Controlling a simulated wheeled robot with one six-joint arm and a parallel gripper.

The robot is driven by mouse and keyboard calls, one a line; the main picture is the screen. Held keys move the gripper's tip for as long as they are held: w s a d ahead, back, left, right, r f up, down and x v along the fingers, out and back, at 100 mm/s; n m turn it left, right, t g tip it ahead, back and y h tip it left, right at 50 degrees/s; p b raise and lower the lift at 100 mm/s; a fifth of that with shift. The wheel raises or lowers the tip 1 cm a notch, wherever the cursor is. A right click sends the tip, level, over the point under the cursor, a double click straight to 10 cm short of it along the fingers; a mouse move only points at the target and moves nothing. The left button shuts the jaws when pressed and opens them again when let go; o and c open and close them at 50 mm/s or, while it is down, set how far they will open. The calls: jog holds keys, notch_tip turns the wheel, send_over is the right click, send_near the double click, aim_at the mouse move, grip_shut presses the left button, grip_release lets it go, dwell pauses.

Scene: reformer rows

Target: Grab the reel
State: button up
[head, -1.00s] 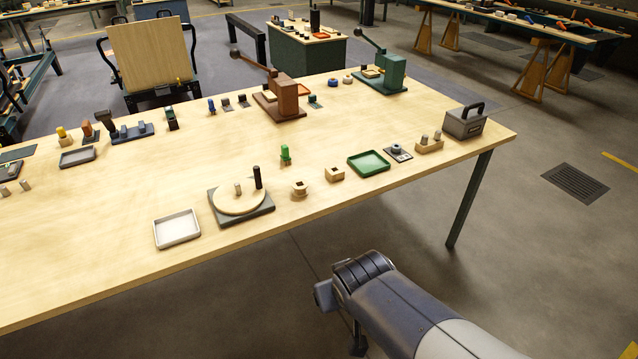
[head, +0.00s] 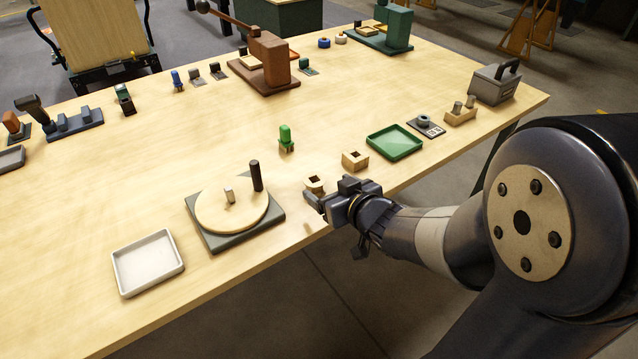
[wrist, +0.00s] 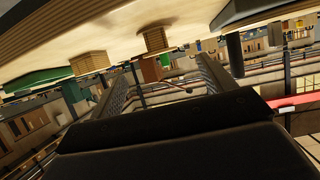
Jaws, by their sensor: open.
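A small pale wooden piece with a dark opening (head: 314,183), possibly the reel, stands near the table's front edge, right of the turntable. I cannot tell for certain that it is the reel. My gripper (head: 318,204) is at the table's front edge, just in front of this piece and apart from it. In the wrist view, my gripper (wrist: 165,76) is open and empty, and the pale piece (wrist: 155,39) shows beyond the gap between the fingers. A blue ring (head: 324,43) and a cream ring (head: 341,39) lie at the back.
A turntable (head: 205,207) with a black post stands left of my gripper, and a white tray (head: 147,262) lies farther left. A square wooden block (head: 355,160) and green tray (head: 394,142) are to the right. A green peg (head: 286,138) stands behind. The table middle is mostly clear.

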aim_at(318, 183)
jog(key=x, duration=0.3)
jog(key=b+x, duration=0.1)
jog(key=x, duration=0.3)
jog(key=shift+s+d+f+b, duration=0.1)
jog(key=shift+f+b, duration=0.15)
jog(key=shift+b, duration=0.1)
jog(key=shift+w+a+f, duration=0.15)
jog(key=shift+w+a, duration=0.15)
jog(key=shift+w, duration=0.2)
jog(key=shift+c, duration=0.2)
jog(key=c, duration=1)
